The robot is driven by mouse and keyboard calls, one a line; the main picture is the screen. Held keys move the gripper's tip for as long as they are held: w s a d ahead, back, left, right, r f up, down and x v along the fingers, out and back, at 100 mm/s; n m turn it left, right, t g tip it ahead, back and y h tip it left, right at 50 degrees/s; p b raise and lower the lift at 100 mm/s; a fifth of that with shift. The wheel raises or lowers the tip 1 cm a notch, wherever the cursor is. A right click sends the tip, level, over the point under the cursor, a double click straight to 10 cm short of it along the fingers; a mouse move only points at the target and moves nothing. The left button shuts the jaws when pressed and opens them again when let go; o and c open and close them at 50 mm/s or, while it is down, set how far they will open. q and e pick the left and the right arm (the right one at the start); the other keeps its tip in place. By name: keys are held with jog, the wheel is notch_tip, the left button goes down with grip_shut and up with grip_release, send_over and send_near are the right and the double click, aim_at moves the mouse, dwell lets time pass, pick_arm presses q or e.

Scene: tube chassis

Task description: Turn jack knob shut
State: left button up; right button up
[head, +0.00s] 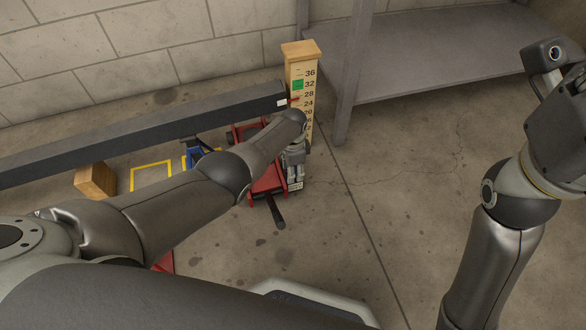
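A red floor jack (266,183) sits on the concrete floor near the foot of the measuring post, partly covered by my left arm. Its dark handle (277,213) sticks out toward me. My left gripper (295,185) points down at the jack's right side, close to it or touching it. Its fingers are small and seen from above, so I cannot tell whether they are open or shut. I cannot make out the jack's knob. My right arm is raised at the right edge, and its fingers are outside the picture.
A dark beam (150,130) runs from the left to the wooden measuring post (302,78). A wooden block (95,180), yellow floor marks (151,176) and a blue item (194,156) lie left of the jack. A grey metal bench (430,55) stands behind. The floor at right is clear.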

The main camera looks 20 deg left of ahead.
pick_arm(q)
jog(key=shift+o, duration=0.5)
jog(key=shift+r, duration=0.15)
jog(key=shift+r, duration=0.5)
notch_tip(320, 180, up, 11)
jog(key=shift+f, duration=0.15)
dwell(0.4)
